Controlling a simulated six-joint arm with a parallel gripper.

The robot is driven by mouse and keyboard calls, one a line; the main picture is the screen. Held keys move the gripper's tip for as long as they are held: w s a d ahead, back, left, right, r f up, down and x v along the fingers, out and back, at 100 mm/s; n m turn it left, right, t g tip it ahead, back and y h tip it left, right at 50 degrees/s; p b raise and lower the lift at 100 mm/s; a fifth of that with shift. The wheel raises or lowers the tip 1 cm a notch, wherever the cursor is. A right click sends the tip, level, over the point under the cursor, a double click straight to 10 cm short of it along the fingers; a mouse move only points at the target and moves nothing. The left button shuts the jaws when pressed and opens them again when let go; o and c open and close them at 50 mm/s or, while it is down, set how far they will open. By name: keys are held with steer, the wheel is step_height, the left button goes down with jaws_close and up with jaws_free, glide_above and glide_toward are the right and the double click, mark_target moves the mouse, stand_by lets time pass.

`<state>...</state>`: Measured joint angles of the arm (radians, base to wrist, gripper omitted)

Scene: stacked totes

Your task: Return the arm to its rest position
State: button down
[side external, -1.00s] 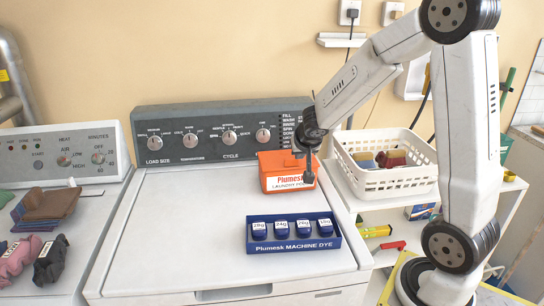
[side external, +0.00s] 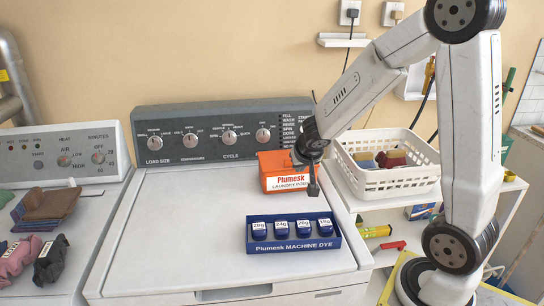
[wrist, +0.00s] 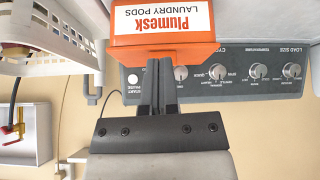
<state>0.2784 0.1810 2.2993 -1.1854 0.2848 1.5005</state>
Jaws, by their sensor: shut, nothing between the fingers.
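My gripper (side external: 313,188) hangs over the right side of the washer lid, in front of the orange laundry pods box (side external: 288,172). Its fingers are closed together with nothing between them. In the wrist view, the shut fingers (wrist: 159,75) point at the orange box (wrist: 160,22), which appears upside down. I cannot tell whether the fingertips touch the box. The arm is bent, with its upper link reaching down and left from the raised elbow.
A blue tray of machine dye pods (side external: 258,247) sits on the washer lid (side external: 180,230) below my gripper. A white basket (side external: 400,183) with cloths stands on the shelf to the right. Folded cloths (side external: 45,205) lie on the dryer at left. The lid's left part is clear.

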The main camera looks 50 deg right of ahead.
steer(key=s+a+f+n+g+y, duration=0.1)
steer(key=s+a+n+y, duration=0.1)
steer(key=s+a+n, duration=0.2)
steer(key=s+a+f+n+g+y, duration=0.1)
steer(key=s+a+f+n+y, duration=0.1)
steer(key=s+a, duration=0.4)
steer(key=a+n, duration=0.1)
steer(key=a, duration=0.4)
steer(key=shift+a+f+n+g+y, duration=0.25)
steer(key=shift+a+n+g+y, duration=0.05)
steer(key=shift+n+y, duration=0.1)
stand_by(0.5)
